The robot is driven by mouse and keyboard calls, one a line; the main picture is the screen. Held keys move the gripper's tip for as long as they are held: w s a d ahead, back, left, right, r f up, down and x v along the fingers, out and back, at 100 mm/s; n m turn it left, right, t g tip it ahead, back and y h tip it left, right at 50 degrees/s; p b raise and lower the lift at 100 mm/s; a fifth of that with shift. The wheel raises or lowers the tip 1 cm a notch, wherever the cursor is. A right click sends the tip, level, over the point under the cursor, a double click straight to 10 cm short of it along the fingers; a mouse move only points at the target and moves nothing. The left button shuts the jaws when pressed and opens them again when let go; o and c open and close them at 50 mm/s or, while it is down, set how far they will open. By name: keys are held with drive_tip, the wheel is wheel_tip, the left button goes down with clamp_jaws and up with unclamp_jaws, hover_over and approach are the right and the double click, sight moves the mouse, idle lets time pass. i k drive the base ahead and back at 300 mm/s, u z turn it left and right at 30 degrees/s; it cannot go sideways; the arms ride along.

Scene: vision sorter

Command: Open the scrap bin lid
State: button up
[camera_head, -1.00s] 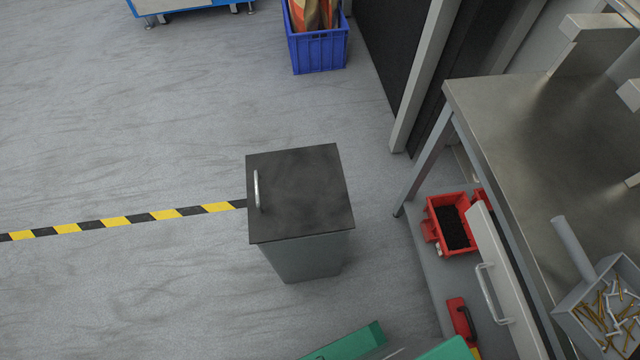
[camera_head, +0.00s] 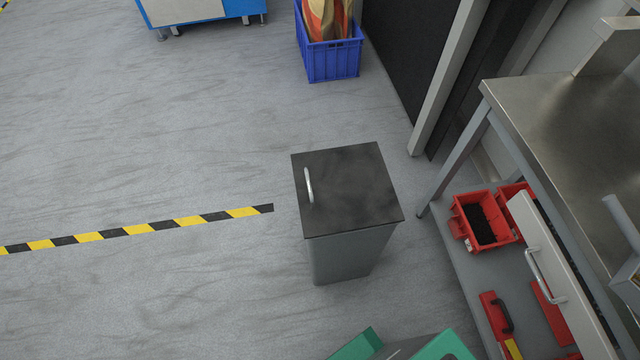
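The scrap bin (camera_head: 345,256) is a grey box that stands on the floor near the middle of the view. Its dark lid (camera_head: 355,190) lies flat and shut on top. A pale metal handle (camera_head: 309,186) sits near the lid's left edge. My gripper does not show in this view, so I cannot see its place relative to the lid.
A steel workbench (camera_head: 560,120) stands to the right, with a handled drawer front (camera_head: 560,285) and red bins (camera_head: 484,222) on a lower shelf. A blue crate (camera_head: 332,62) stands behind the bin. Green parts (camera_head: 445,346) show at the bottom edge. Floor left of the bin is clear, with striped tape (camera_head: 140,230).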

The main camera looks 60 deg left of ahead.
sight(347, 188)
drive_tip(key=u, duration=3.2)
drive_tip(key=k, duration=1)
drive_tip(key=z, duration=0.95)
drive_tip(key=i, duration=1)
